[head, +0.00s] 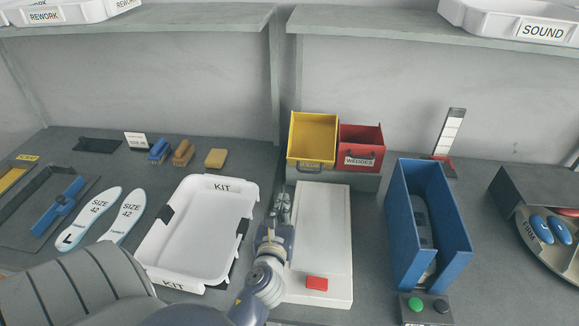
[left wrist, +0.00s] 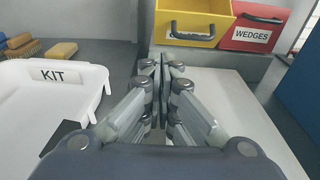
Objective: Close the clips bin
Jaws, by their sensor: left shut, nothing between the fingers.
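The yellow bin (head: 313,137) stands at the back on a grey block, left of the red WEDGES bin (head: 361,146). Its open top shows an empty-looking inside, and the lettering on its front label is too small to read surely. In the left wrist view the yellow bin (left wrist: 192,20) shows its dark handle, just beyond my fingers. My left gripper (head: 281,192) is shut and empty, in front of the yellow bin and a little to its left. It also shows in the left wrist view (left wrist: 161,66), with a visible gap to the bin. My right gripper is not in view.
A white KIT tray (head: 151,236) lies left of my left arm. A white box (head: 323,235) with a red patch stands right of it. A blue open holder (head: 455,227) is further right. Shelves (head: 160,18) run overhead.

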